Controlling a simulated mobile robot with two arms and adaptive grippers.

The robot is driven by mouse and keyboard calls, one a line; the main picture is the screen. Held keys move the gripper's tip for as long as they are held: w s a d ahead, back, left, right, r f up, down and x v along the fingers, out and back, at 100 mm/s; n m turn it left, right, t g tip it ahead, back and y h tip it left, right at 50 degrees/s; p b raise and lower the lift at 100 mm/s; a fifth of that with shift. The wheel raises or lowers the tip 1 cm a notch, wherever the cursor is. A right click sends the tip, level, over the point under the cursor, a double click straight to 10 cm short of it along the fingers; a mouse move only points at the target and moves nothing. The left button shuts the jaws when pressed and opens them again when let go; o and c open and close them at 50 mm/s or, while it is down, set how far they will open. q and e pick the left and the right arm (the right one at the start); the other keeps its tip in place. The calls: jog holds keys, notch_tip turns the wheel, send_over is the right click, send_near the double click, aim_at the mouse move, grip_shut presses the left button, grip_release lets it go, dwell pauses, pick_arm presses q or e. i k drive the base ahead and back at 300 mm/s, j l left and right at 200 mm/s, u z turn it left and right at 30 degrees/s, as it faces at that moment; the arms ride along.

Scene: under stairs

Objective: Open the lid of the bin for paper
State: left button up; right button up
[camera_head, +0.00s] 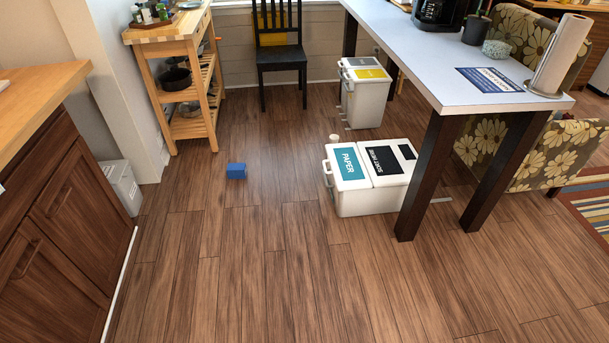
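The paper bin (345,200) is the left half of a white double bin on the floor, right of the middle of the head view. Its white lid (347,166) bears a teal label reading PAPER and is shut. A handle sticks out on its left side. The right half has a lid (388,158) with a black label, also shut. A table leg stands close by its right side. Neither of my grippers shows in the view.
A table (440,55) with dark legs (428,175) stands at right. Another double bin (365,95) is behind. A black chair (280,50) and wooden cart (185,85) stand at the back. Wooden floor (250,270) in front is clear.

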aim_at(349, 171)
jog(key=i+j+z, duration=0.2)
jog(key=i+z, duration=0.25)
jog(key=i+j+z, duration=0.25)
jog(key=z, duration=0.15)
jog(key=i+j+z, duration=0.3)
jog(key=j+z, duration=0.15)
